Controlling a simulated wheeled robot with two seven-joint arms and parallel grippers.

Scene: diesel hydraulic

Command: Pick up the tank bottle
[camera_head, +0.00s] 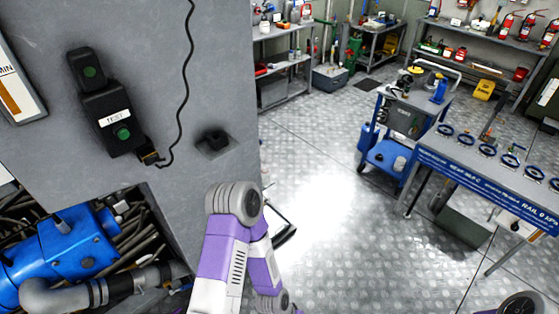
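I cannot surely pick out the tank bottle in the head view. A green upright cylinder-like object (352,54) stands by the back shelves, too small to identify. A blue bottle-like object (439,90) stands on the cart at the right. One of my purple and white arms rises at the bottom centre, bent at a grey joint; its gripper does not show. Neither gripper is seen near any bottle.
A grey cabinet wall with a black test box (112,118) and a cable fills the left. Blue machinery (62,248) sits in its lower opening. A blue cart (389,157) and a rail table (470,178) stand at right. Open metal floor (335,215) lies between.

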